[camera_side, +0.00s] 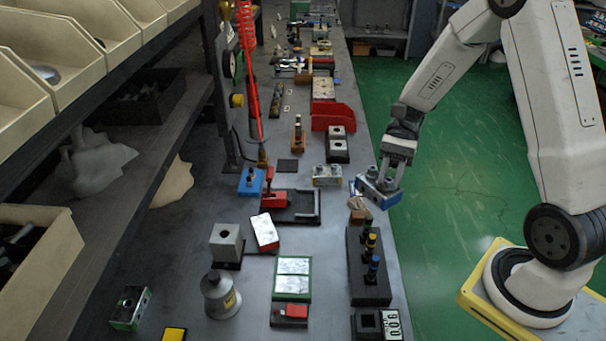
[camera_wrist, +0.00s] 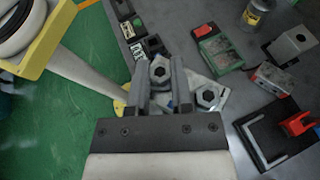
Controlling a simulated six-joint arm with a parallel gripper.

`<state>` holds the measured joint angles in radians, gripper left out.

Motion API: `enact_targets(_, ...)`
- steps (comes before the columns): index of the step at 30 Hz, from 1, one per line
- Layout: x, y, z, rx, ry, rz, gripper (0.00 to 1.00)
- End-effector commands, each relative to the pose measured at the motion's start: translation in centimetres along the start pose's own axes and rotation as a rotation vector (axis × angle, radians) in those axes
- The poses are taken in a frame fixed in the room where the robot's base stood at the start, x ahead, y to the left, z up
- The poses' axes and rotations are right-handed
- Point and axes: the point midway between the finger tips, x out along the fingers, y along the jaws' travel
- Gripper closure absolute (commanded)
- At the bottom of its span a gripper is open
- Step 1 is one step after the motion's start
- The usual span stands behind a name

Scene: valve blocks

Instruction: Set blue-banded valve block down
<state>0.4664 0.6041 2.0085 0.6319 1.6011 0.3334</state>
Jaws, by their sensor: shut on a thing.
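The blue-banded valve block (camera_side: 378,190) is a metallic block with a blue side and raised round bosses on top. My gripper (camera_side: 392,174) points down and is shut on one boss, holding the block at the bench's right edge in the side view. The block looks slightly tilted there and raised off the bench, though the exact gap is unclear. In the wrist view, the gripper (camera_wrist: 160,75) has a finger on each side of one hex-holed boss. The block's other boss (camera_wrist: 208,97) shows to the right. Much of the block is hidden behind the fingers.
A black stand with coloured plugs (camera_side: 369,285) is at the bench's right edge. A black fixture with a red clamp (camera_side: 304,215), a red-sided block (camera_side: 265,232) and another valve block (camera_side: 327,175) lie left of my gripper. Green floor (camera_side: 455,170) lies beyond the edge.

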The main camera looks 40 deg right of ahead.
Motion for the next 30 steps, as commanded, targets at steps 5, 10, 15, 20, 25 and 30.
enact_targets(5, -0.2, -2.3, 1.7, 0.072, 0.001, -0.185, 1.0)
enact_targets(10, -0.9, -4.3, 3.0, 0.132, 0.0, -0.33, 1.0)
enact_targets(15, -1.7, -5.7, 4.0, 0.173, -0.001, -0.429, 1.0)
enact_targets(20, -2.5, -6.7, 4.7, 0.203, -0.001, -0.505, 1.0)
enact_targets(25, -3.5, -7.7, 5.5, 0.234, -0.001, -0.58, 1.0)
enact_targets(30, -2.9, -7.8, 4.0, 0.241, -0.006, -0.582, 1.0)
